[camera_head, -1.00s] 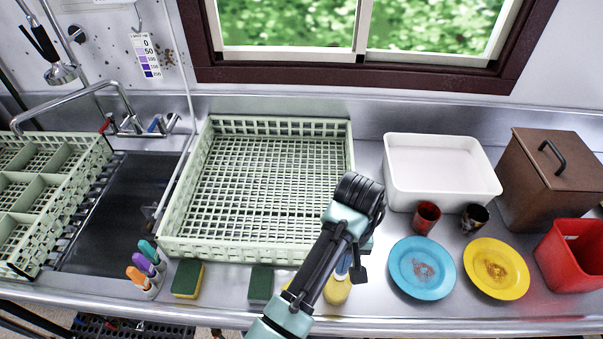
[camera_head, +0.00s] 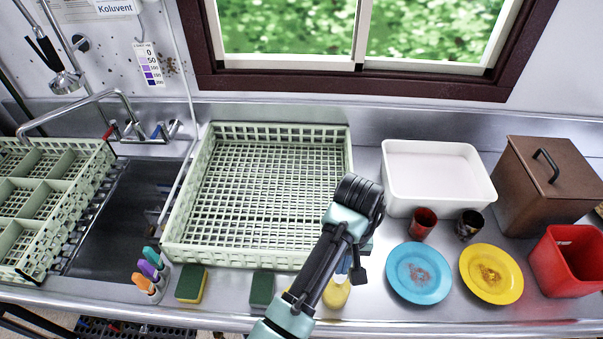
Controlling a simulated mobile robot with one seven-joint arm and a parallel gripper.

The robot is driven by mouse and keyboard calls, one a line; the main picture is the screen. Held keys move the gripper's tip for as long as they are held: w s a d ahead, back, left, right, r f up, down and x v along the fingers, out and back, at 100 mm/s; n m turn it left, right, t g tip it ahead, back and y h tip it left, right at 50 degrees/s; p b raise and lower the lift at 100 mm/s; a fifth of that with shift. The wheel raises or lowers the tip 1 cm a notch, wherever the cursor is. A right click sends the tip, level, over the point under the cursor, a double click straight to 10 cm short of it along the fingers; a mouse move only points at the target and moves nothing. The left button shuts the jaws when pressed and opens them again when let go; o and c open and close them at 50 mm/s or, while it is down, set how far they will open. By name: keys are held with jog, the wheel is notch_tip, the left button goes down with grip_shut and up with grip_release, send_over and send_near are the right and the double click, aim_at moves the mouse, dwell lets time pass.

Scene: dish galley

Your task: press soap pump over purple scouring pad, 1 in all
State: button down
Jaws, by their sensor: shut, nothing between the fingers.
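My arm reaches up from the bottom middle and bends at a dark joint. The dark end of my gripper (camera_head: 361,275) shows low beside the arm, shut and empty; its fingertips are mostly hidden. A yellow object (camera_head: 337,294) with a blue-white part above it stands behind my arm near the counter's front edge; it may be the soap pump, but my arm covers much of it. No purple scouring pad can be made out. A dark green pad (camera_head: 262,289) and a yellow-and-green sponge (camera_head: 190,286) lie to the left.
A pale green rack (camera_head: 180,245) fills the middle, left of a white tub (camera_head: 435,205). Blue (camera_head: 418,290) and yellow (camera_head: 507,290) soiled plates, two cups, a red bin (camera_head: 567,275) and a brown box (camera_head: 545,205) stand right. Colored-handled tools (camera_head: 150,270) stand near the sink.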

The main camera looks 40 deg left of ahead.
jog(key=shift+r, duration=0.1)
notch_tip(320, 180, up, 6)
jog(key=p, duration=0.6)
jog(key=shift+p, duration=0.35)
dwell(0.3)
